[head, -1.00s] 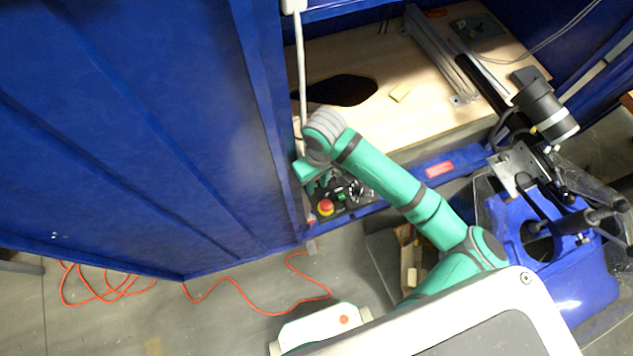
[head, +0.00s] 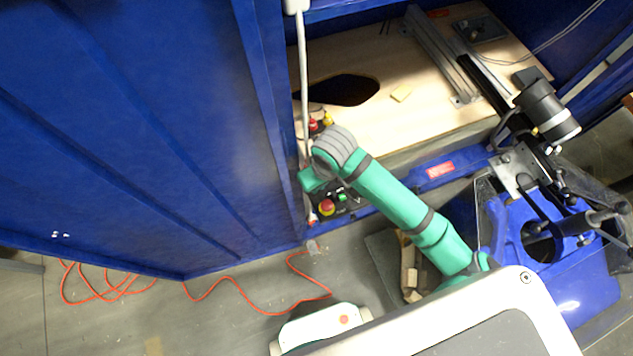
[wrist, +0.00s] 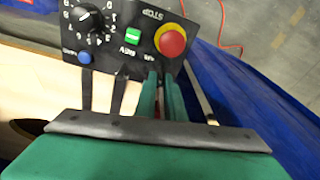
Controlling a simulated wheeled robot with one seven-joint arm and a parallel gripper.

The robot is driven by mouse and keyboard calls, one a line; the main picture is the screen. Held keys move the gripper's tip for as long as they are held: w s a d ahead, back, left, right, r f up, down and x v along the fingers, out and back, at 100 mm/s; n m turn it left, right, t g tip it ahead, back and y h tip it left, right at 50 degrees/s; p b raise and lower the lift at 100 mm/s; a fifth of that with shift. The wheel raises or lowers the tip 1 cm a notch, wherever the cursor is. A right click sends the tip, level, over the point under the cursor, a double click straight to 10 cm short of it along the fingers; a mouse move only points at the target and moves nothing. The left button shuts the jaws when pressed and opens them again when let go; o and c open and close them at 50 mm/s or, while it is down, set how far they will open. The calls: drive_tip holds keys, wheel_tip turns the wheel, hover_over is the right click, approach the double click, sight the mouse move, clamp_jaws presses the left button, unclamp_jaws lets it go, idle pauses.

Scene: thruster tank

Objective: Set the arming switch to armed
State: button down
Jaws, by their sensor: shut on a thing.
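The control panel (wrist: 118,48) fills the top of the wrist view. My gripper (wrist: 160,88) reaches its lower edge, below the red stop button (wrist: 171,41). Its two green fingers are close together around a narrow, partly hidden thing, which seems to be the arming switch (wrist: 160,82). I cannot read the switch's position. In the head view the panel (head: 341,197) sits at the bench's front edge, beside the blue door. My arm's wrist hangs over it and hides the fingertips.
The panel also carries a black dial (wrist: 89,20), a green button (wrist: 132,37) and a blue button (wrist: 85,58). A tall blue door (head: 150,120) stands close on the left. An orange cord (head: 250,302) lies on the floor.

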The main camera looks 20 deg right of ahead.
drive_tip(key=shift+s+d+t, duration=0.1)
drive_tip(key=shift+s+t, duration=0.35)
drive_tip(key=shift+t, duration=0.15)
drive_tip(key=shift+s+t, duration=0.1)
drive_tip(key=shift+t, duration=0.4)
drive_tip(key=c, duration=1.9)
unclamp_jaws()
